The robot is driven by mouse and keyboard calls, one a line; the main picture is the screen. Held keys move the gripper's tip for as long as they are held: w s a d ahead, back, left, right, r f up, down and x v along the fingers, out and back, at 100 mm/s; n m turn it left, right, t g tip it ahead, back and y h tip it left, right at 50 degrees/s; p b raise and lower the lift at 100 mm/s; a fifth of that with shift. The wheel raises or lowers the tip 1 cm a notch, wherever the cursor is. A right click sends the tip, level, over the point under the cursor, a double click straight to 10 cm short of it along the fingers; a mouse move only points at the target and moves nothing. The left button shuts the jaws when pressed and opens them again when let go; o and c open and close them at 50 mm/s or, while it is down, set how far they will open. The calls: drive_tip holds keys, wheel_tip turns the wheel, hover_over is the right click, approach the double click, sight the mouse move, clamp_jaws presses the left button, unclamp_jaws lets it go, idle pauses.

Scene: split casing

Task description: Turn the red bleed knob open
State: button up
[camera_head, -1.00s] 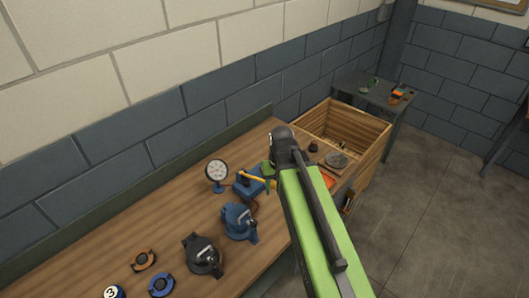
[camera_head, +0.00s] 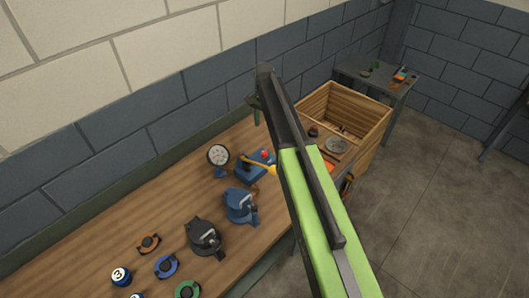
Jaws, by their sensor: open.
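The red bleed knob (camera_head: 265,153) is a small red spot on top of the blue pump (camera_head: 250,170) on the workbench. A yellow lever (camera_head: 262,168) sticks out from the pump toward my arm. My arm hides part of the bench right of the pump.
A round gauge (camera_head: 219,156) stands left of the pump. A blue clamp-like casing (camera_head: 240,205) and a black one (camera_head: 204,237) sit nearer. Several rings and balls lie front left. A wooden crate (camera_head: 368,113) stands at the bench's far end. The bench's left middle is bare.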

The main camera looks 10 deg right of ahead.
sight(264, 153)
wheel_tip(264, 153, down, 17)
drive_tip(key=b, duration=1.6)
drive_tip(key=shift+f+b, duration=0.15)
drive_tip(key=shift+b, duration=0.15)
clamp_jaws()
